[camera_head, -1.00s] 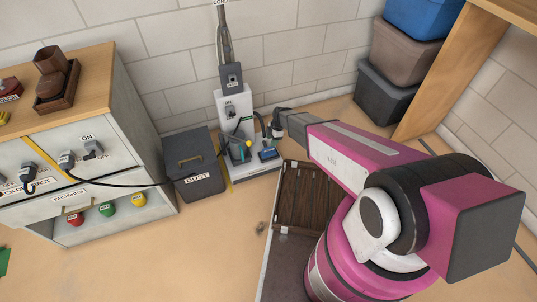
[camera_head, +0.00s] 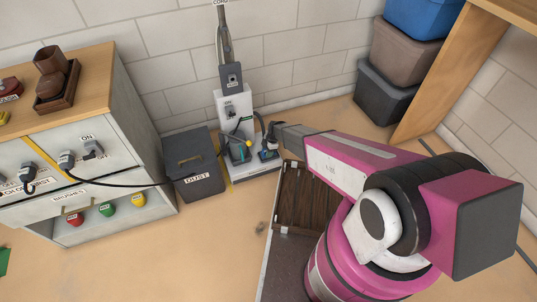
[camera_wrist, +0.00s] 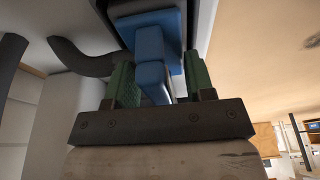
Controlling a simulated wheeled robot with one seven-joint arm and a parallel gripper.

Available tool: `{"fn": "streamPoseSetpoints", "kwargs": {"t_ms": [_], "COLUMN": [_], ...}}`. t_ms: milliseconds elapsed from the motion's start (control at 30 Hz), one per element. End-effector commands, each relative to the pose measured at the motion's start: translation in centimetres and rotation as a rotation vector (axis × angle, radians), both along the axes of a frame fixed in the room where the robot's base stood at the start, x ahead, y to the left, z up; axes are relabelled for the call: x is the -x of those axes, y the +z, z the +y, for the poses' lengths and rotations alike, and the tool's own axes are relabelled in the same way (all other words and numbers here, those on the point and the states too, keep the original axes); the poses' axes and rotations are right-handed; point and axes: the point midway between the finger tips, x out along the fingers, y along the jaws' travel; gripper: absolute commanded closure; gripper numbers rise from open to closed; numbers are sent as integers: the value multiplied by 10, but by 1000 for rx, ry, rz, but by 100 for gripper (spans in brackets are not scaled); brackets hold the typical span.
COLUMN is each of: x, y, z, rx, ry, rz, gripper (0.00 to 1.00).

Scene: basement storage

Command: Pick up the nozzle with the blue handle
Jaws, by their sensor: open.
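The blue handle of the nozzle (camera_wrist: 152,75) fills the upper middle of the wrist view. It lies between the two green-padded fingers of my gripper (camera_wrist: 160,82), which is open around it. Whether either pad touches the handle I cannot tell. In the head view the nozzle's blue part (camera_head: 268,155) shows low on the base of the white stand, just below my gripper (camera_head: 273,136). The gripper's end is small there and its fingers are hard to make out. The nozzle's far end is hidden.
The white stand (camera_head: 232,104) rises behind, with a grey-and-teal tool (camera_head: 238,150) close left of my gripper. A dark dust bin (camera_head: 194,169) stands further left. A dark hose (camera_wrist: 82,58) curves left of the fingers. A dark wooden crate (camera_head: 296,205) lies below my arm.

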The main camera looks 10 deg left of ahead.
Motion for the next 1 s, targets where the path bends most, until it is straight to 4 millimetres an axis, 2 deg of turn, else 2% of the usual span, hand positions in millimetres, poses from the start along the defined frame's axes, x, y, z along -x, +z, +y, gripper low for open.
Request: {"fn": "streamPoseSetpoints", "kwargs": {"t_ms": [67,200,667,867,1000], "x": [0,0,0,1,1], "y": [0,0,3,16,33], "z": [0,0,0,-1,-1], "rx": [0,0,0,0,-1], "ry": [0,0,0,0,1], "rz": [0,0,0,0,-1], "gripper": [54,100,100,100,100]}}
